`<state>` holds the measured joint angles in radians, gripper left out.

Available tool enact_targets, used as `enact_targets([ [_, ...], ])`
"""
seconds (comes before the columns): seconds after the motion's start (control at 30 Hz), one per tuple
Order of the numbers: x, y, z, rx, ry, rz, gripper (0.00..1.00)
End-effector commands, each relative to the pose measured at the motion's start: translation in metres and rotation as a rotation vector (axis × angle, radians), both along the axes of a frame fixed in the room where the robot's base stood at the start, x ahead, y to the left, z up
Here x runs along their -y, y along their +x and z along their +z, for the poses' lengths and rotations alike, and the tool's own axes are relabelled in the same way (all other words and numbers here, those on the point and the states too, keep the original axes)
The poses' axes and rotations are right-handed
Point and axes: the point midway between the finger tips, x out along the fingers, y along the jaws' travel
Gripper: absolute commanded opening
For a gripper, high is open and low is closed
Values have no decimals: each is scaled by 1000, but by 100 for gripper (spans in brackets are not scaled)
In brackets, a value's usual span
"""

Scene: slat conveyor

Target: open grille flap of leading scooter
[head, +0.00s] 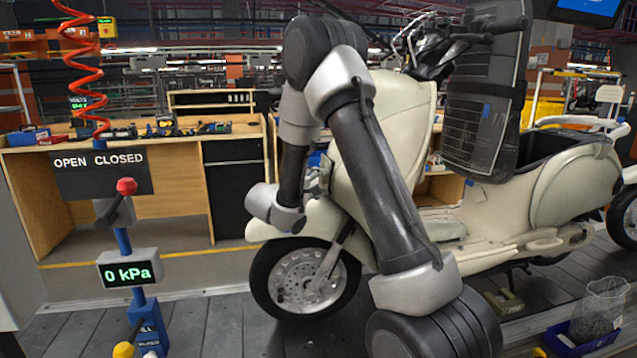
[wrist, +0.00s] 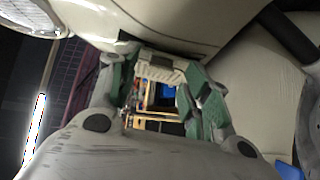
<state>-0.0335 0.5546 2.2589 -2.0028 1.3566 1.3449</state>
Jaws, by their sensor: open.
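The leading scooter (head: 590,190) is cream and stands upright on the conveyor, its front wheel (head: 300,280) toward the left. My gripper (head: 318,178) is at the scooter's front, partly hidden by my own arm in the head view. In the wrist view my gripper (wrist: 162,95) is open, with green-padded fingers spread left and right. A small pale ribbed piece (wrist: 160,67), which looks like the grille flap, shows between the fingers under the cream bodywork (wrist: 150,20). I cannot tell whether the fingers touch it, or whether it is open. The flap is hidden in the head view.
A blue post with a red-knobbed lever (head: 126,187) and a 0 kPa display (head: 130,270) stands at the left. A red coiled hose (head: 82,70) hangs above. Wooden workbenches (head: 170,190) stand behind. A blue bin (head: 570,345) is at the lower right.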

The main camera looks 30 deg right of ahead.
Motion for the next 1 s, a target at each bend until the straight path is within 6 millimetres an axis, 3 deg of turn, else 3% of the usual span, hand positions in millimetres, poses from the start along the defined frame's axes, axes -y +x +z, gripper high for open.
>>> enact_targets([
  [0.37,9,5,-1,-1,0,0,48],
  [0.67,9,5,-1,-1,0,0,0],
  [1.0,7,11,-1,-2,1,-12,0],
])
